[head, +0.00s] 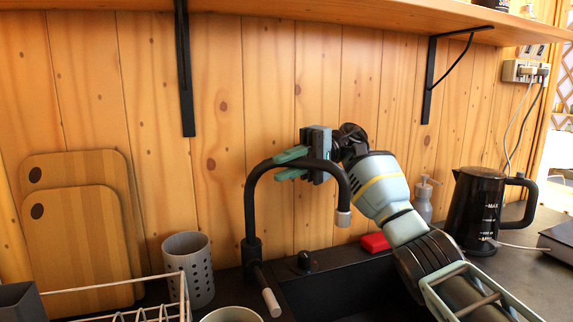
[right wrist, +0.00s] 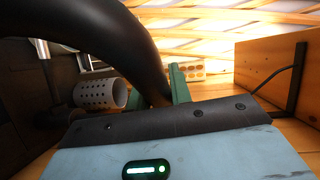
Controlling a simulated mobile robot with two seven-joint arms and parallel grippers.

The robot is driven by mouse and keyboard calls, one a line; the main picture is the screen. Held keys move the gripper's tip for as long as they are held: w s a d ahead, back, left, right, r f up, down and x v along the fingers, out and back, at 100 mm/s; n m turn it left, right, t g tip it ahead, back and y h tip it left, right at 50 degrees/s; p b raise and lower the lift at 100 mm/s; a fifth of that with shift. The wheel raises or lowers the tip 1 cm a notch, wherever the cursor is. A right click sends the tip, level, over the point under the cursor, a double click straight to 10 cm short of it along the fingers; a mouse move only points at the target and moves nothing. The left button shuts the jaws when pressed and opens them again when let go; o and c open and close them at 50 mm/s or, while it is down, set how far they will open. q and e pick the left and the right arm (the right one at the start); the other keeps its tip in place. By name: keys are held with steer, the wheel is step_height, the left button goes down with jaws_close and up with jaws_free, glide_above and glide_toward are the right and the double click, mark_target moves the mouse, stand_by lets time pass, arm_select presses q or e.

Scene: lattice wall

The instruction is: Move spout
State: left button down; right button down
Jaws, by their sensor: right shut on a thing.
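The black curved spout (head: 252,195) of the tap arches over the dark sink. Its light tip (head: 343,218) hangs down at the right end of the arch. My right gripper (head: 291,164) is at the top of the arch and is shut on the spout. In the right wrist view the thick black spout (right wrist: 128,45) passes between the green fingers (right wrist: 166,88), which partly hide behind the gripper body. My left gripper is not in view.
A grey perforated cup (head: 189,268) stands left of the tap, by two cutting boards (head: 80,225) and a white wire rack (head: 150,312). A black kettle (head: 478,210), soap bottle (head: 423,200) and red sponge (head: 375,242) are right. A wooden shelf (head: 350,14) on black brackets hangs above.

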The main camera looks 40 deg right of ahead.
stand_by(0.3)
steer(key=c, duration=1.3)
jaws_free()
steer(key=shift+r, duration=0.1)
